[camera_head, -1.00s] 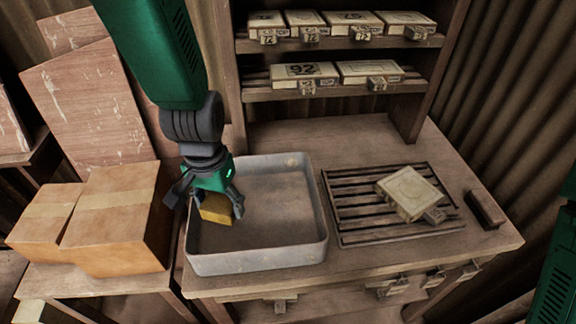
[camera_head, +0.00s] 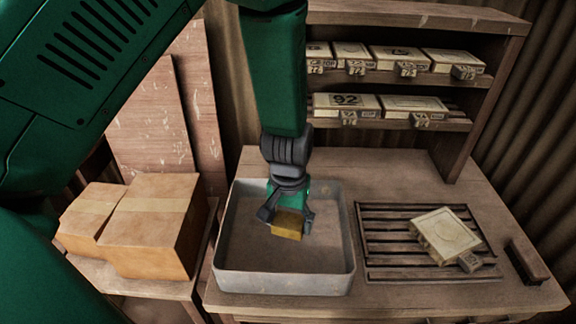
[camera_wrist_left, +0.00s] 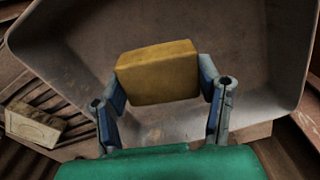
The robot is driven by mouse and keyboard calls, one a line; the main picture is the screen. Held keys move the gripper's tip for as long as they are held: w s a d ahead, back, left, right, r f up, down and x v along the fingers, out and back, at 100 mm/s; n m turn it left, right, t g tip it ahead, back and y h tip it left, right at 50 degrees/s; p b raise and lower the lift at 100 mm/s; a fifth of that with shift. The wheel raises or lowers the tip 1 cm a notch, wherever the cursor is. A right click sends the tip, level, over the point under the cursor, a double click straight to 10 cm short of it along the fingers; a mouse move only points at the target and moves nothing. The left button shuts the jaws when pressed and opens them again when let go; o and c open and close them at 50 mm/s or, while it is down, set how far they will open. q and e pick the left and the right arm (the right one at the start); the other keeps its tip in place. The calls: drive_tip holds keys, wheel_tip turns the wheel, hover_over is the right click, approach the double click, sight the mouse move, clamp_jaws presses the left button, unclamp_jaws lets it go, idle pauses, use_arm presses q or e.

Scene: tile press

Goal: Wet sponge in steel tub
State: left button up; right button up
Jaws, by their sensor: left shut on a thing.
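A yellow sponge (camera_head: 287,224) is held between the fingers of my left gripper (camera_head: 286,216), which is shut on it. The sponge also shows in the left wrist view (camera_wrist_left: 158,72), gripped on both sides by the fingers (camera_wrist_left: 160,88). The steel tub (camera_head: 284,283) is a grey, shallow, open box on the bench. My left gripper and the sponge are over the inside of the tub; whether the sponge touches its floor I cannot tell. No water can be made out in the tub. My right gripper is not in view.
A slatted rack (camera_head: 385,256) right of the tub carries a pale tile block (camera_head: 444,236). A dark block (camera_head: 528,262) lies farther right. Shelves (camera_head: 400,78) with several labelled blocks stand behind. Cardboard boxes (camera_head: 152,228) stand at the left.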

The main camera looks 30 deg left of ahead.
use_arm(q)
wheel_tip(320, 180, up, 6)
drive_tip(key=w+a+n+p, duration=0.2)
drive_tip(key=n+p, duration=0.1)
drive_tip(key=p, duration=0.5)
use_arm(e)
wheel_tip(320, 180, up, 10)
use_arm(q)
wheel_tip(320, 180, down, 6)
drive_tip(key=b, duration=0.5)
drive_tip(key=shift+w+a+r+b, duration=0.1)
drive_tip(key=shift+a+r+b, duration=0.05)
drive_tip(key=shift+b, duration=0.2)
drive_tip(key=shift+f+b, duration=1.3)
drive_tip(key=shift+f, duration=1.55)
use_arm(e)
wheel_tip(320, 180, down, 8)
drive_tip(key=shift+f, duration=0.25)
use_arm(q)
drive_tip(key=shift+r, duration=0.1)
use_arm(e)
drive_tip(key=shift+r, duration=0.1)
use_arm(q)
wheel_tip(320, 180, up, 10)
drive_tip(key=p, duration=0.9)
drive_tip(key=shift+f, duration=0.25)
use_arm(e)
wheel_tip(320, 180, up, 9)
